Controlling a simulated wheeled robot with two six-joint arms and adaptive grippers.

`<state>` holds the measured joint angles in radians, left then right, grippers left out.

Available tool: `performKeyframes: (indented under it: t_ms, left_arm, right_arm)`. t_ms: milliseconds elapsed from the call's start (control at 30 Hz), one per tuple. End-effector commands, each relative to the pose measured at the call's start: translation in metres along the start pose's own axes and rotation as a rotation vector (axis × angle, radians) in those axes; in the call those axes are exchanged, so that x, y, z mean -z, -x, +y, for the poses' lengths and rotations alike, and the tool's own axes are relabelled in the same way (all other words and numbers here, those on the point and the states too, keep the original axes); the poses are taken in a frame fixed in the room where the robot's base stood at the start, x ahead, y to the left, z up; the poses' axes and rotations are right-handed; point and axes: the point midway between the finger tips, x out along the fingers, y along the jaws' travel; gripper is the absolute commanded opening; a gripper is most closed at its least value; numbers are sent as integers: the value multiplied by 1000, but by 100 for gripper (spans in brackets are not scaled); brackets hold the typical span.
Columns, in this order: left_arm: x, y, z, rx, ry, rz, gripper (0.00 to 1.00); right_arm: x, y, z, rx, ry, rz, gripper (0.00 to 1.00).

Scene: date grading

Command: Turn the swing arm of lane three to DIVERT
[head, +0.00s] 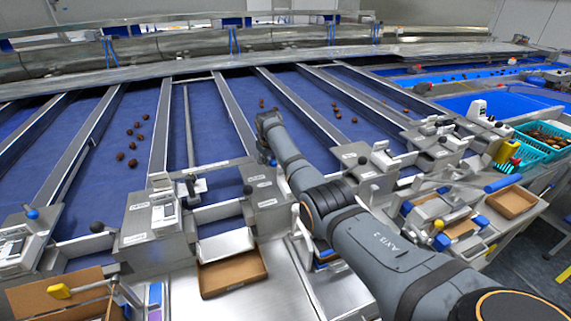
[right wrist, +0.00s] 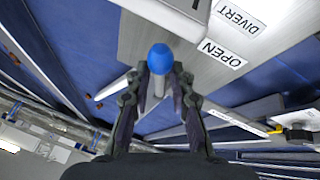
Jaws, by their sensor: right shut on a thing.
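My right gripper (right wrist: 157,84) is shut on a lever with a blue ball knob (right wrist: 160,57); the knob stands out just beyond the fingertips. Beside the lever, a metal housing carries an OPEN label (right wrist: 221,54) and a DIVERT label (right wrist: 240,17). The knob is nearer the OPEN label. In the head view my right arm reaches to a lane's control box (head: 267,196), and its wrist hides most of the grip and lever. A thin metal bar (head: 188,125) lies along the lane to the left. My left gripper is not in view.
Blue lanes with metal dividers (head: 161,130) carry scattered dates (head: 133,162). A cardboard tray (head: 232,272) sits below the boxes. Another blue-knobbed lever (head: 32,214) stands at far left. Teal crates (head: 532,152) and a red-yellow tool (head: 507,151) are at the right.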

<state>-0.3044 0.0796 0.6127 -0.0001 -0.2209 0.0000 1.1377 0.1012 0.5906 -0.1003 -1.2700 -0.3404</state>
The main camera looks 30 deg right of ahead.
Motion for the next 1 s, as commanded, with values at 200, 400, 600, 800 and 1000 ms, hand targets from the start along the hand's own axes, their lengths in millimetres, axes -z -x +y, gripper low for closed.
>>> performKeyframes:
  t_ms: [200, 400, 600, 800, 1000]
  left_arm:
    - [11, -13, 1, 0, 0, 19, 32]
    - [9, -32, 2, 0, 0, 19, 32]
    - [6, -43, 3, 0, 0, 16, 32]
    - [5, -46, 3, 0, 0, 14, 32]
    - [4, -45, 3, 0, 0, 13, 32]
  right_arm:
    - [2, -1, -12, -58, -140, -46, 0]
    - [3, 0, -15, -98, -235, -74, 0]
    - [4, 1, -15, -118, -284, -91, 0]
    - [4, 3, -15, -125, -302, -95, 0]
    - [5, 4, -15, -125, -304, -96, 0]
